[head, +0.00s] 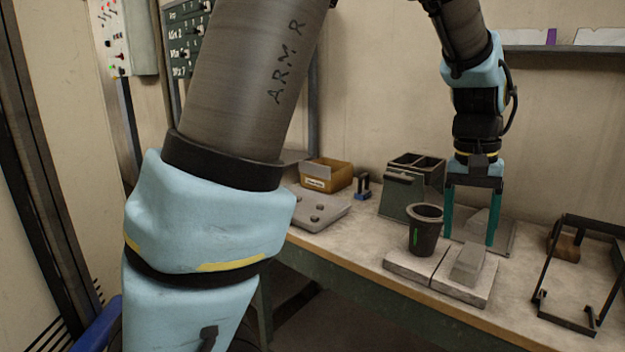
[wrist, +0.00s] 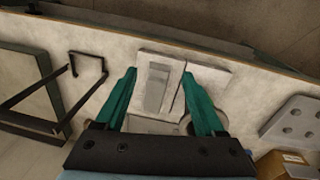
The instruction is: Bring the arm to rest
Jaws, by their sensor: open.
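My gripper (head: 469,241) is at the right of the head view, pointing down over the workbench (head: 370,275). Its two teal fingers are spread apart with nothing between them. In the wrist view, my gripper (wrist: 160,75) shows the same open gap, with a pale grey block (wrist: 157,88) beyond it. In the head view, this block (head: 467,265) lies on one of two light slabs (head: 408,262), in front of the fingers. A dark cup (head: 424,232) with a green mark stands upright on the slabs, left of the fingers.
A dark open frame (head: 540,262) stands at the right, beside a brown block (head: 565,247). A grey-green divided bin (head: 402,195) stands behind the cup. A cardboard box (head: 327,176) and a grey tray with knobs (head: 318,209) are further left. A shelf (head: 570,49) is on the wall.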

